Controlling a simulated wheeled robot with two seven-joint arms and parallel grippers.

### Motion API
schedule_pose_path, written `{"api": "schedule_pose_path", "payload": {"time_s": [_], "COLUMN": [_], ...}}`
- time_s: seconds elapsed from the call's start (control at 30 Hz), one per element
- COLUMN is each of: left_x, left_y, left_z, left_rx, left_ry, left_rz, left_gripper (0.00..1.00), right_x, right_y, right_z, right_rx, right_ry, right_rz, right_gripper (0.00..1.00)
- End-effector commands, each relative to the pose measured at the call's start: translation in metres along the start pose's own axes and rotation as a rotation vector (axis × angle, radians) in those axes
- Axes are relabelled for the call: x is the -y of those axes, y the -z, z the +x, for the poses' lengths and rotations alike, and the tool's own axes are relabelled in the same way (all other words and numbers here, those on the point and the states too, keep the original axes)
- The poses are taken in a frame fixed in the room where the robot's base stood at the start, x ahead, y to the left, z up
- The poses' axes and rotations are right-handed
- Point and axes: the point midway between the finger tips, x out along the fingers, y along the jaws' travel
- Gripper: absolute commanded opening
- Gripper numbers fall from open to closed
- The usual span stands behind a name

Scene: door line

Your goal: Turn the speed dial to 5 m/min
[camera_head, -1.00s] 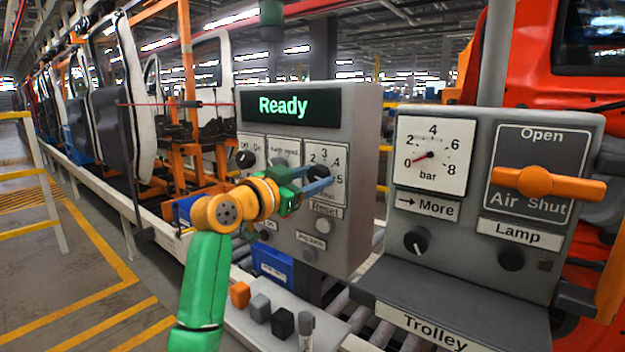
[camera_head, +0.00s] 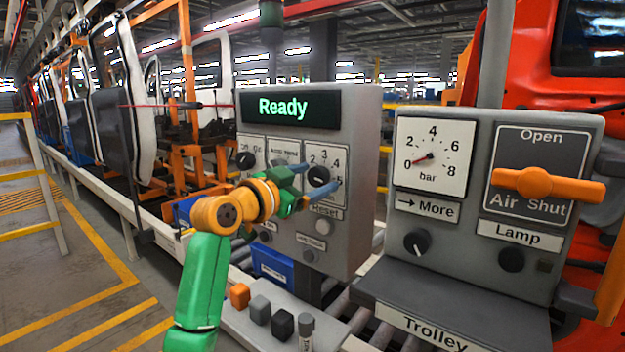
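The speed dial (camera_head: 318,175) is a round black knob on the grey control box, with numbers around it; 2, 3, 4 and 5 show. Its pale mark seems to point right and slightly down, towards the 5, but it is small. My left gripper (camera_head: 314,180) is at the dial, its two blue fingers apart, one above-left and one below-right of the knob. I cannot tell whether they touch it. The green "Ready" display (camera_head: 282,107) is above. My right gripper is not in view.
An on/off knob (camera_head: 245,160) sits left on the same box, and a Reset button (camera_head: 324,227) is below the dial. The grey trolley panel (camera_head: 470,130) with a gauge and orange valve handle (camera_head: 548,184) stands at the right. Small blocks lie on a ledge below.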

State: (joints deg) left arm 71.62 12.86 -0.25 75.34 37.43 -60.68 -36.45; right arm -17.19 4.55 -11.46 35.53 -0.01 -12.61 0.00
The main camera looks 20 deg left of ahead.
Motion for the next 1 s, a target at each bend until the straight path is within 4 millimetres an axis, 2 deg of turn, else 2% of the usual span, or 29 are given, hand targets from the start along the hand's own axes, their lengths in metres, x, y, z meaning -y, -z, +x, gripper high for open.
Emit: {"api": "schedule_pose_path", "payload": {"time_s": [0.17, 0.4, 0.53, 1.0], "left_x": [0.0, -0.002, -0.001, 0.0], "left_y": [-0.002, -0.006, -0.003, 0.0], "left_z": [-0.003, -0.052, -0.068, -0.071], "left_rx": [-0.001, -0.002, -0.001, 0.0], "left_ry": [0.0, 0.005, 0.002, 0.0], "left_rz": [0.0, 0.005, 0.001, 0.0], "left_gripper": [0.81, 0.81, 0.81, 0.81], "right_x": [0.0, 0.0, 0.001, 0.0], "right_y": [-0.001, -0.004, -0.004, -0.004], "right_z": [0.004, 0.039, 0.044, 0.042], "right_rx": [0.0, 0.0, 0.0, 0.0], "right_ry": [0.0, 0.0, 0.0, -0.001], "right_rz": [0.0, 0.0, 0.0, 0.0], "right_gripper": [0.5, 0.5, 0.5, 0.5]}}
